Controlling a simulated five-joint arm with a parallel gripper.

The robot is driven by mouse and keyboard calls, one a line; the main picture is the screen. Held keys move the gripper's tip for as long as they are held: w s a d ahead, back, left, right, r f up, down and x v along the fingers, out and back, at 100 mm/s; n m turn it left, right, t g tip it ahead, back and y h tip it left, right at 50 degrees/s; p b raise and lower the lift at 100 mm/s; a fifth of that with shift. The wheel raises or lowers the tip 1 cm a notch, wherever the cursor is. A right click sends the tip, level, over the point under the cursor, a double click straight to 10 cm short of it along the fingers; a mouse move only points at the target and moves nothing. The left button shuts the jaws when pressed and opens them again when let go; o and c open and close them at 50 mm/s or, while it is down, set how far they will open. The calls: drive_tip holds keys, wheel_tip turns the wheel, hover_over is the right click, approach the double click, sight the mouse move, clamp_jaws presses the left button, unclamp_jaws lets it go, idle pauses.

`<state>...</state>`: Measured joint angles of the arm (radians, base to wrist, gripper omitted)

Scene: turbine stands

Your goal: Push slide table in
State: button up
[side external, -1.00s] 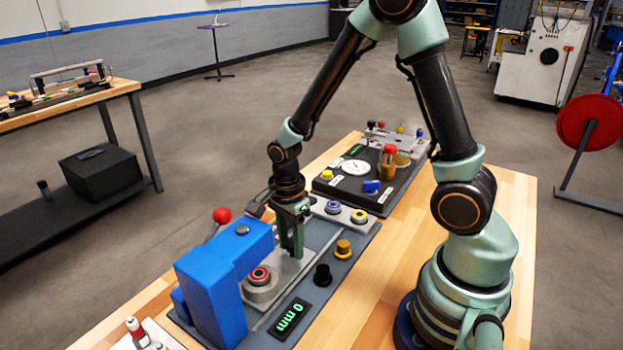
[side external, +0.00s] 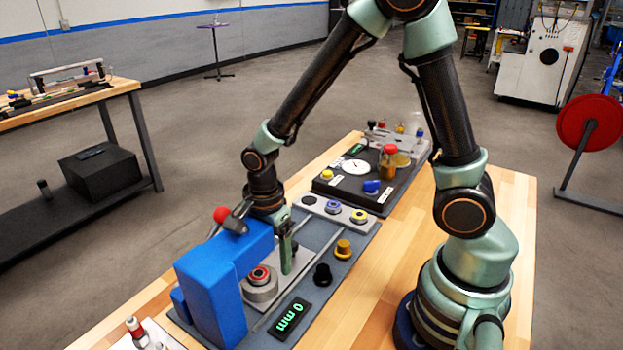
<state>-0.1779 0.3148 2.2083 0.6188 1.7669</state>
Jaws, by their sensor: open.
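The slide table (side external: 302,262) is a light grey plate on rails on a dark grey base, beside the blue press-like frame (side external: 212,300). A round metal fixture with a red top (side external: 260,282) sits at the plate's end near the blue frame, partly under its overhang. My gripper (side external: 287,258) is open and points down over the plate, just right of the blue overhang. One green finger shows clearly; the other is mostly hidden. I cannot tell whether the fingertip touches the plate. I see nothing held.
A green display (side external: 290,318) reads 0 mm. A button strip (side external: 333,210) and a black gauge box (side external: 350,180) lie behind. A red ball (side external: 222,214) is close to my wrist.

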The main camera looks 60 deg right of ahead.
sight(268, 269)
drive_tip(key=shift+a+r, duration=0.2)
drive_tip(key=shift+r, duration=0.65)
drive_tip(key=shift+a+r, duration=0.2)
drive_tip(key=shift+r, duration=0.7)
drive_tip(key=shift+a+r, duration=0.2)
drive_tip(key=shift+r, duration=0.65)
drive_tip(key=shift+s, duration=0.1)
drive_tip(key=s+d+r+n+t, duration=0.2)
drive_tip(key=d+r+n, duration=0.1)
drive_tip(key=r+n, duration=0.4)
drive_tip(key=s+d+r+n+t, duration=0.2)
drive_tip(key=d+r+n+t, duration=0.1)
drive_tip(key=r+n, duration=0.4)
drive_tip(key=d+n, duration=0.1)
drive_tip(key=n, duration=0.2)
drive_tip(key=shift+s+d+r+n+t, duration=0.1)
drive_tip(key=shift+s+n+t, duration=0.15)
drive_tip(key=shift+n, duration=0.25)
drive_tip(key=shift+c, duration=1.2)
drive_tip(key=w+f+m+g, duration=0.1)
drive_tip(key=f, duration=0.5)
drive_tip(key=w+f+m+g, duration=0.1)
drive_tip(key=w+f+g, duration=0.1)
drive_tip(key=f, duration=0.5)
drive_tip(key=w+f+g, duration=0.1)
drive_tip(key=f+g, duration=0.1)
drive_tip(key=f, duration=0.5)
drive_tip(key=shift+w+d+f+m+g, duration=0.1)
drive_tip(key=shift+w+d+m+g, duration=0.2)
drive_tip(key=shift+d+m, duration=0.1)
